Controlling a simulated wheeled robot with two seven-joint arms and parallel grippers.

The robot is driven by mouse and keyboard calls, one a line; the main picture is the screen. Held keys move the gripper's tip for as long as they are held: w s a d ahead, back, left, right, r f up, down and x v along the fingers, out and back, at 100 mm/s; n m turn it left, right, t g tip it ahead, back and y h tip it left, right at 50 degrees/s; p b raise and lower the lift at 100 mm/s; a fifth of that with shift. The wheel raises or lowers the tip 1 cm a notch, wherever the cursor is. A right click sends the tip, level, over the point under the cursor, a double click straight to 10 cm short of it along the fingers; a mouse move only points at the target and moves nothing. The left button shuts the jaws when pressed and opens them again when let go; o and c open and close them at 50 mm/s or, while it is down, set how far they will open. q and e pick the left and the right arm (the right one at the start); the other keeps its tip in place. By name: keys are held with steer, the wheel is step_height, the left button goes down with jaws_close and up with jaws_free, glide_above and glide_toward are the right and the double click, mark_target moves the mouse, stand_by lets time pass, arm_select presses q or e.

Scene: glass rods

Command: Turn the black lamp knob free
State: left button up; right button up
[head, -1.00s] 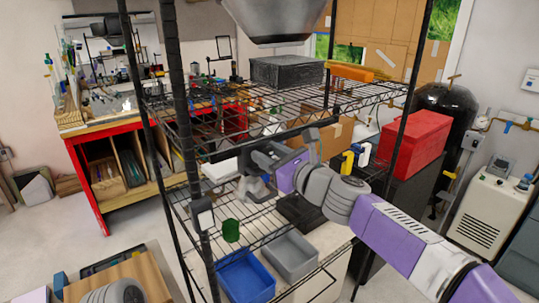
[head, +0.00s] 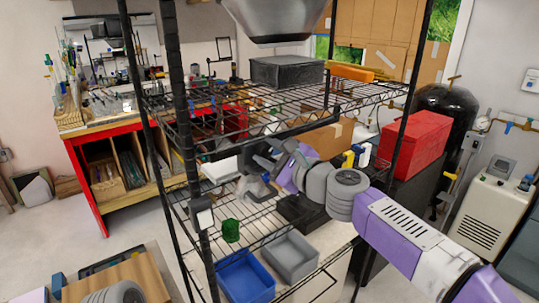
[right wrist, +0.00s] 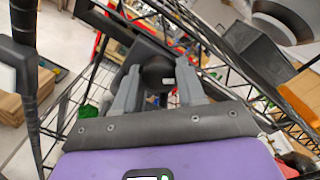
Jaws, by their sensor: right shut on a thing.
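In the right wrist view, the black lamp knob (right wrist: 158,72) sits between the two grey fingers of my right gripper (right wrist: 157,82). The fingers are shut on it, one on each side. A dark flat bar, perhaps part of the lamp, lies just beyond the knob. In the head view my right gripper (head: 264,160) reaches in from the right, between the upper and lower levels of the wire rack. The knob is too small and too covered to make out there.
The black wire rack (head: 290,118) has posts and shelf edges close around my right arm. A red box (head: 415,146) stands to the right.

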steer(key=n, duration=0.5)
steer(key=shift+f+n+b, duration=0.1)
steer(key=shift+n+b, duration=0.2)
steer(key=shift+b, duration=0.1)
steer(key=n, duration=0.4)
steer(key=shift+n+h+b, duration=0.3)
steer(key=shift+h+b, duration=0.1)
steer(key=o, duration=1.1)
steer(key=shift+c, duration=0.2)
steer(key=shift+a, duration=0.1)
steer(key=shift+f, duration=0.1)
